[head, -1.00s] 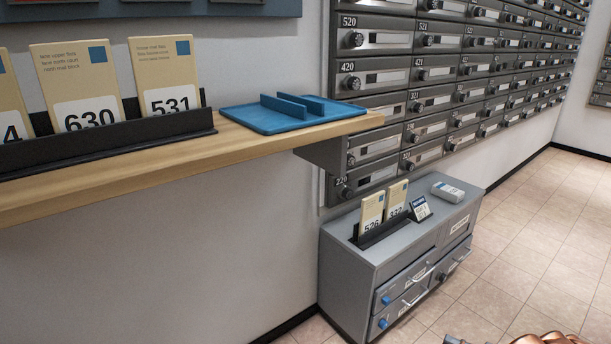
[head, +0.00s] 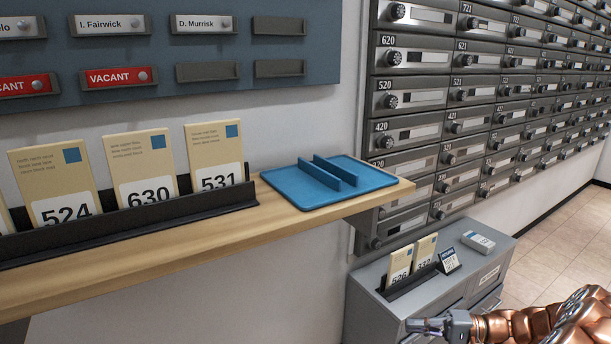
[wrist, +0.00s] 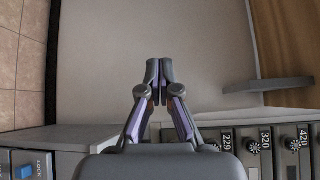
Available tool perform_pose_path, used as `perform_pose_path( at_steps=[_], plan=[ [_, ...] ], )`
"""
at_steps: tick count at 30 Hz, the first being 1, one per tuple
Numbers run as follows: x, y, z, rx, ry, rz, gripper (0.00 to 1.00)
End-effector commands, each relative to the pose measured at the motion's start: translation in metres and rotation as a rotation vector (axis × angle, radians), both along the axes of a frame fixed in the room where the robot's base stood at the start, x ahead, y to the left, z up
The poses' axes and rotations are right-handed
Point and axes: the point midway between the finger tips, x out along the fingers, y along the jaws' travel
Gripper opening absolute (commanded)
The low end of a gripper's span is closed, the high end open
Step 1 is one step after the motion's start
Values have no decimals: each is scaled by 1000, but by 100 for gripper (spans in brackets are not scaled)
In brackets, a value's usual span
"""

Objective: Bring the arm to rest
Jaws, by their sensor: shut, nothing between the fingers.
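My gripper (wrist: 159,70) is shut and empty in the wrist view, its two fingertips together in front of a plain pale wall. In the head view, my copper-coloured arm (head: 560,322) reaches in from the lower right corner. The gripper end (head: 425,325) shows there in front of the grey cabinet, apart from the shelf. Its fingers are small in that view.
A wooden shelf (head: 300,218) holds a blue tray (head: 285,184) and a black rack (head: 130,222) of numbered envelopes. A grey cabinet (head: 370,290) carries envelopes 526 and 332 and a small grey device (head: 478,242). Mailboxes (head: 410,97) line the wall. Floor is clear at right.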

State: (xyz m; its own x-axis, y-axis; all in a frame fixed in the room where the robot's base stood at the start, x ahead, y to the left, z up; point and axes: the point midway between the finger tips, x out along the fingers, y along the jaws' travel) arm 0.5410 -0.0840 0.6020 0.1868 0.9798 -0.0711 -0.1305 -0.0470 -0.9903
Motion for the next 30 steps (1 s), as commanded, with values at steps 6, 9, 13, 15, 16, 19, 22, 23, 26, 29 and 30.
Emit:
perform_pose_path(
  at_steps=[6,9,13,15,16,19,22,23,26,29,30],
  plan=[
    [-24,57,81,-82,36,157,0],
    [-38,79,109,-134,56,219,0],
    [-61,104,143,-207,81,297,0],
    [-73,116,159,-250,93,334,0],
    [-79,121,167,-269,99,351,0],
    [-100,136,189,-335,118,402,0],
    [-120,147,209,-409,129,442,0],
    [-126,150,215,-432,135,453,0],
    [-148,158,233,-507,149,488,0],
    [-169,163,251,-589,160,516,0],
    [-177,165,257,-621,165,527,0]
  ],
)
